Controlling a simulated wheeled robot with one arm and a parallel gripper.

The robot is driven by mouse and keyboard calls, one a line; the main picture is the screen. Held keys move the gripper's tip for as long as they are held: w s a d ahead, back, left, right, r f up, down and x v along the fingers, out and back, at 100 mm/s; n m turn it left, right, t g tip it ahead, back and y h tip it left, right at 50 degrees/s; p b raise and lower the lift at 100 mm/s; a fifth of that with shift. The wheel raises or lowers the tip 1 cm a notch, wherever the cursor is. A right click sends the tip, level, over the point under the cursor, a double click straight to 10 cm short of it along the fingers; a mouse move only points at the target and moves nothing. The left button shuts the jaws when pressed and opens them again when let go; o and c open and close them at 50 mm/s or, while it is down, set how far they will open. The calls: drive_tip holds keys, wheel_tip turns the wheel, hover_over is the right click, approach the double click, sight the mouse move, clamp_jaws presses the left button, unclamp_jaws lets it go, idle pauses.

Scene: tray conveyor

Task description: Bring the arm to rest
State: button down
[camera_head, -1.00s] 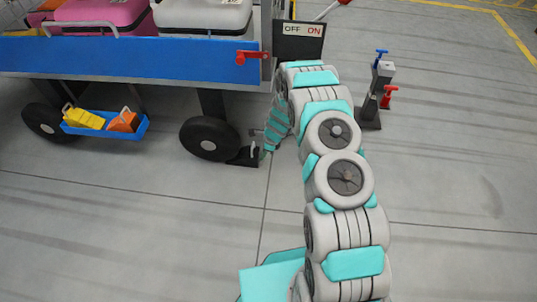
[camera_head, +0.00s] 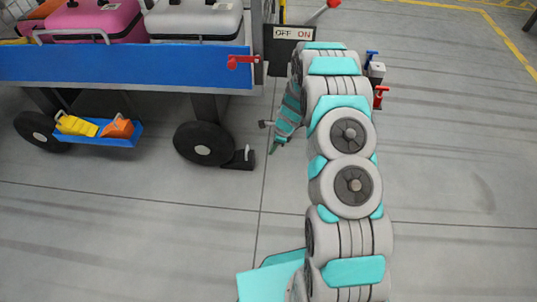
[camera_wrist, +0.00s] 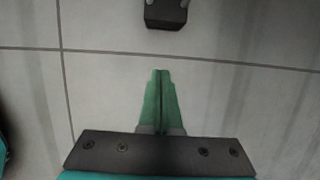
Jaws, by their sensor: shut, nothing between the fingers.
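My arm (camera_head: 345,190) is grey with teal bands. It reaches up the head view, then bends down at its far end. My gripper (camera_wrist: 160,72) shows in the wrist view with its two green fingers together and nothing between them.
A blue-sided cart (camera_head: 120,62) with suitcases stands at left, its black wheel (camera_head: 204,143) near my arm. An OFF/ON sign (camera_head: 291,33) stands behind the arm. A post with blue and red handles (camera_head: 376,70) is partly hidden by it. Floor at right is clear.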

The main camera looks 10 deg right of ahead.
drive_tip(key=s+a+r+n+p, duration=0.15)
drive_tip(key=s+r+n, duration=0.3)
drive_tip(key=r, duration=0.65)
drive_tip(key=s+a+r+n+g+p, duration=0.1)
drive_tip(key=s+a+r+n, duration=0.15)
drive_tip(key=s+r, duration=0.55)
drive_tip(key=s+a+r+n+p, duration=0.1)
drive_tip(key=s+r+n, duration=0.3)
drive_tip(key=r, duration=0.9)
drive_tip(key=s+d+r+n+g+h+p, duration=0.1)
drive_tip(key=s+r+n, duration=0.4)
drive_tip(key=s, duration=0.8)
drive_tip(key=s+d+r+n+h+p, duration=0.1)
drive_tip(key=s+r+n, duration=0.4)
drive_tip(key=s, duration=0.8)
wheel_tip(320, 180, up, 3)
drive_tip(key=shift+s+d+r+n+g+h, duration=0.1)
drive_tip(key=shift+s+d+n+g+h, duration=0.25)
drive_tip(key=shift+d+h, duration=0.35)
drive_tip(key=shift+w, duration=0.1)
